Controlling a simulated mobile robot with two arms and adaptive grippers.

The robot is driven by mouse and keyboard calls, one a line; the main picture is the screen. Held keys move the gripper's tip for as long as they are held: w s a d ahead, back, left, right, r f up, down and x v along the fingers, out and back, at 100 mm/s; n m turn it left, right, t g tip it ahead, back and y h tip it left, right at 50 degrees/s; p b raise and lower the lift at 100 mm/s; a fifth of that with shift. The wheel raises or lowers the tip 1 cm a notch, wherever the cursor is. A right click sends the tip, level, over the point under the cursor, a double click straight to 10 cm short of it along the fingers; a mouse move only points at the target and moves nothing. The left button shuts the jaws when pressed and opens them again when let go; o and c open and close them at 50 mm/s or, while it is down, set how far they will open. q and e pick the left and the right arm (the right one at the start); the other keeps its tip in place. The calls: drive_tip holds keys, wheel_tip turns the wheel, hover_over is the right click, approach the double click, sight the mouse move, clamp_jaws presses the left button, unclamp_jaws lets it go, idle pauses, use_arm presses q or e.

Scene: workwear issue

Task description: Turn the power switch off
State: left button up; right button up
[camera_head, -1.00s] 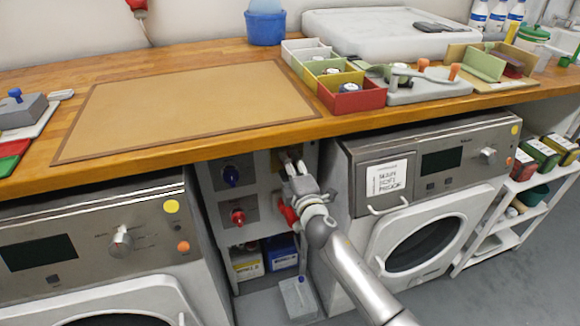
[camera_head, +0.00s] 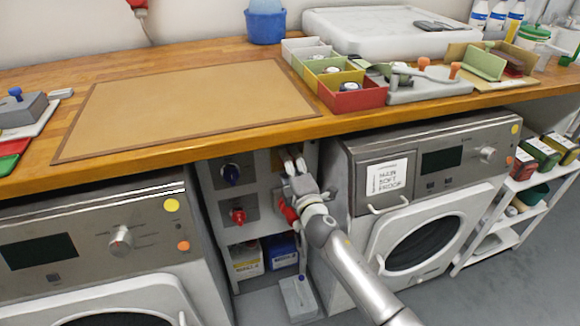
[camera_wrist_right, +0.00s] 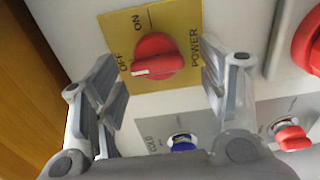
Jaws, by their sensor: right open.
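The power switch is a red round knob (camera_wrist_right: 153,55) on a yellow plate (camera_wrist_right: 180,20) marked ON, OFF and POWER, seen in the right wrist view. The white mark on its grip bar points left, beside the word OFF and away from the ON line. My right gripper (camera_wrist_right: 160,68) is open, with one finger on each side of the knob and visible gaps between. In the head view my right gripper (camera_head: 292,164) is at the panel under the counter and largely hides the switch. My left gripper is not in view.
The panel also carries a blue knob (camera_head: 231,174) and a red knob (camera_head: 238,216). A red handle (camera_wrist_right: 314,45) is close to the right finger. The wooden counter edge (camera_head: 240,141) overhangs above, and washing machines (camera_head: 415,200) stand on both sides.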

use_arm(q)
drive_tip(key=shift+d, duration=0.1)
use_arm(e)
drive_tip(key=shift+s, duration=0.1)
drive_tip(key=v, duration=1.2)
